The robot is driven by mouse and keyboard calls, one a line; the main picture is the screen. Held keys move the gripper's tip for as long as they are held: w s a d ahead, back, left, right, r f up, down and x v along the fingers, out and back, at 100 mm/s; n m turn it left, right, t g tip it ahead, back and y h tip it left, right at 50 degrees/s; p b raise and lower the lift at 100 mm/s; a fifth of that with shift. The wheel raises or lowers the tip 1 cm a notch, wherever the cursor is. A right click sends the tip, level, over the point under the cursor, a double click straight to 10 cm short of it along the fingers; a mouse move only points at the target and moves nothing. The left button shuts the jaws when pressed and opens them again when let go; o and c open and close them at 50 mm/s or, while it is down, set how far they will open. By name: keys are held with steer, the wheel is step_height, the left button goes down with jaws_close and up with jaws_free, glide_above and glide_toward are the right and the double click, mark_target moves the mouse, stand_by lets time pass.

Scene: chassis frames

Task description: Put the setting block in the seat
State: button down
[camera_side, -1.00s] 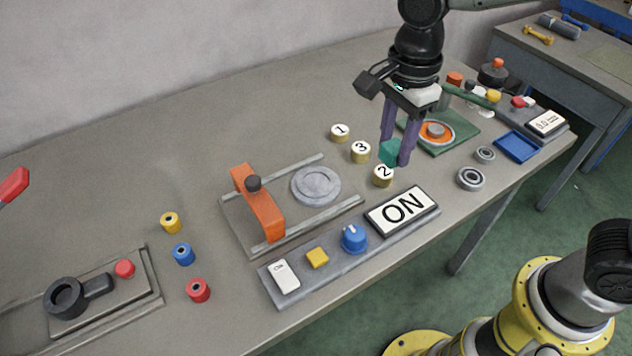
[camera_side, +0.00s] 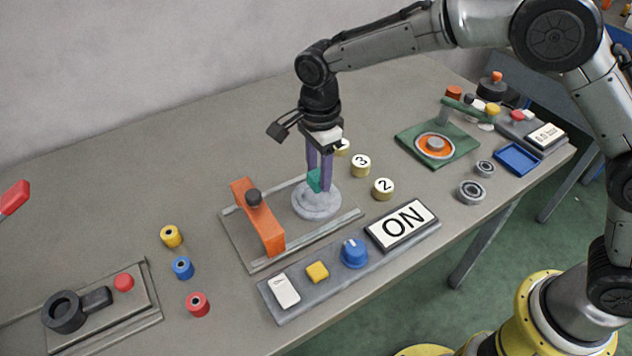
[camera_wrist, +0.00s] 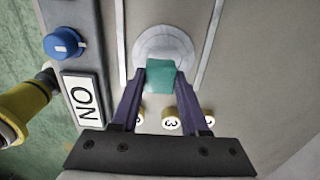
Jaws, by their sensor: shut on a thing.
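The setting block is a teal block (camera_side: 314,180), held between the purple fingers of my gripper (camera_side: 320,178). In the wrist view the teal block (camera_wrist: 160,74) sits between the fingertips (camera_wrist: 160,82), in front of a round grey disc. That round grey seat (camera_side: 317,203) lies between two rails on a plate; it also shows in the wrist view (camera_wrist: 150,44). My gripper is shut on the block over the seat, toward its back edge in the side view. I cannot tell how large the gap below the block is. The block hides part of the seat.
An orange bridge with a dark knob (camera_side: 260,215) spans the rails just left of the seat. Numbered cylinders (camera_side: 382,187) stand to the right. A panel with an ON sign (camera_side: 403,223) and a blue knob (camera_side: 355,252) lies in front. The table behind is clear.

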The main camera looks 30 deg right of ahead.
mark_target(316, 184)
steer(key=shift+w+f, duration=0.15)
steer(key=shift+w, duration=0.05)
steer(key=shift+w+a+f, duration=0.1)
steer(key=shift+a+f, duration=0.05)
steer(key=shift+f, duration=1.55)
steer(key=shift+f, duration=0.15)
steer(key=shift+c, duration=2.1)
jaws_free()
step_height(316, 184, up, 12)
steer(key=shift+f, duration=0.15)
steer(key=shift+r, duration=0.3)
